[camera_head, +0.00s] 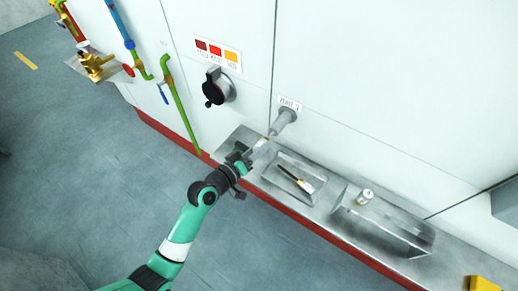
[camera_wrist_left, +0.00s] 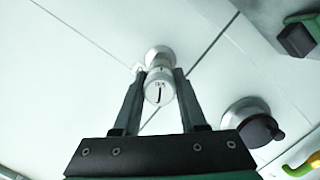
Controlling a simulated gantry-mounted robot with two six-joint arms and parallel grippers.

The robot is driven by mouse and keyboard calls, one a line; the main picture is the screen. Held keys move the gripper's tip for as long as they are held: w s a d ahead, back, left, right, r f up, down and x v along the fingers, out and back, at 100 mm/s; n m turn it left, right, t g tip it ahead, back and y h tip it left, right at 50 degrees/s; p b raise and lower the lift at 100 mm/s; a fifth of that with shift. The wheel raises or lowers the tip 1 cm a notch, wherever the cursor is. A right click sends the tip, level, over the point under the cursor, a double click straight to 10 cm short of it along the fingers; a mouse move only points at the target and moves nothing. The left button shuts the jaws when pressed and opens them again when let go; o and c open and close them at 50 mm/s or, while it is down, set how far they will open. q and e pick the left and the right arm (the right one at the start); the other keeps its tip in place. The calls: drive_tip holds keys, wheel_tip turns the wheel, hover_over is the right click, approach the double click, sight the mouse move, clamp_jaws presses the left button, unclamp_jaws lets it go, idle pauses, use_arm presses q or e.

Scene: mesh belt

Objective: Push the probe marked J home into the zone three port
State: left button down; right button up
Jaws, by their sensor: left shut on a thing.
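My left gripper (camera_head: 262,148) is shut on a pale probe in front of the white wall panel. In the left wrist view the probe's round end, marked J (camera_wrist_left: 158,92), sits between the two fingers (camera_wrist_left: 160,88). The grey tubular port (camera_head: 285,119) sticks out of the panel just beyond the gripper, under a small label whose number I cannot read clearly. In the left wrist view the port (camera_wrist_left: 159,55) lies behind the probe and roughly in line with it. How deep the probe sits in the port is hidden. My right gripper does not show.
A black round knob (camera_head: 215,88) stands left of the port, below a coloured label plate (camera_head: 218,54). On the steel ledge are a shallow tray (camera_head: 318,175) holding a slim tool (camera_head: 295,180), and a deeper bin (camera_head: 400,238) with a pale cylinder (camera_head: 366,196). Green pipes (camera_head: 182,110) run at left.

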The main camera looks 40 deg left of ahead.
sight(266, 141)
use_arm(q)
drive_tip(key=shift+w+a+b, duration=0.2)
drive_tip(key=shift+w+b, duration=0.4)
drive_tip(key=shift+w, duration=0.85)
drive_tip(key=shift+c, duration=1.9)
unclamp_jaws()
drive_tip(key=s+r+p, duration=0.1)
drive_tip(key=s, duration=1)
drive_tip(key=shift+s+r+p, duration=0.25)
drive_tip(key=shift+r+p, duration=0.1)
drive_tip(key=shift+p, duration=0.05)
